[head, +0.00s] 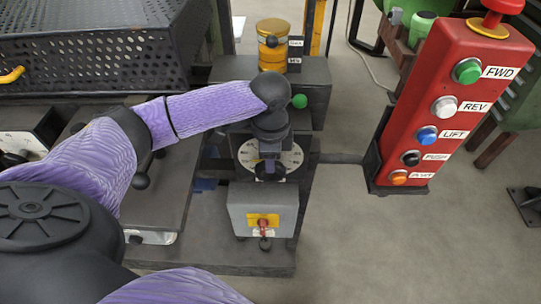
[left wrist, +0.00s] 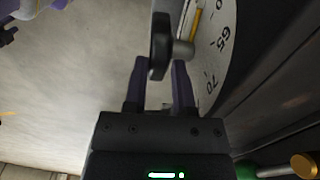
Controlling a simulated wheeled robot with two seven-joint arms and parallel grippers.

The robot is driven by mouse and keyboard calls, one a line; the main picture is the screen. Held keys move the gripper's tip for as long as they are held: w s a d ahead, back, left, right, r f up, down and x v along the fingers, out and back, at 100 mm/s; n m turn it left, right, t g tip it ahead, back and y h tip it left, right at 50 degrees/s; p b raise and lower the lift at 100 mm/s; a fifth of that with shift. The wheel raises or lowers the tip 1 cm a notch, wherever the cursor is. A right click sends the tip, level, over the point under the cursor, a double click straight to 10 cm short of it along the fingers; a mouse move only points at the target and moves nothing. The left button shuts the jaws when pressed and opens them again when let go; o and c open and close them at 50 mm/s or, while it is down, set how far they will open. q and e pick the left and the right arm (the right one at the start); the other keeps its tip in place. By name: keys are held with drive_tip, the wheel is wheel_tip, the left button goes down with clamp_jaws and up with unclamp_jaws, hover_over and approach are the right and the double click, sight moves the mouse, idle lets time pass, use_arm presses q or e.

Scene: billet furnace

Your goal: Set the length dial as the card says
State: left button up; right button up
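The length dial (head: 286,156) is a round white plate with black marks on the dark machine, partly hidden behind my left gripper (head: 268,167). In the left wrist view the dial (left wrist: 222,60) shows the numbers 65 and 70 and a yellow pointer (left wrist: 195,22). Its dark knob (left wrist: 160,45) sits on a short grey shaft. The fingers of my left gripper (left wrist: 160,82) stand apart, one on each side of the knob's near end; I cannot tell whether they press on it. I cannot make out the card. My right gripper is not in view.
A grey box with a red switch (head: 263,226) is just below the dial. A red pendant (head: 436,110) with several coloured buttons stands at right. A yellow cylinder (head: 272,45) and a green button (head: 299,101) are behind the dial. A black perforated cage (head: 100,60) fills the upper left.

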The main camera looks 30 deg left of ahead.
sight(261, 163)
use_arm(q)
drive_tip(key=shift+s+a+r+h+p, duration=0.25)
drive_tip(key=shift+h+p, duration=0.15)
drive_tip(key=shift+p, duration=0.6)
clamp_jaws()
drive_tip(key=shift+f+t, duration=0.1)
drive_tip(key=shift+t, duration=0.3)
drive_tip(key=shift+w+f, duration=0.1)
drive_tip(key=shift+f, duration=0.05)
drive_tip(key=o, duration=0.6)
unclamp_jaws()
wheel_tip(261, 163, up, 10)
drive_tip(key=a+p, duration=0.1)
drive_tip(key=p, duration=0.2)
drive_tip(key=shift+s, duration=0.35)
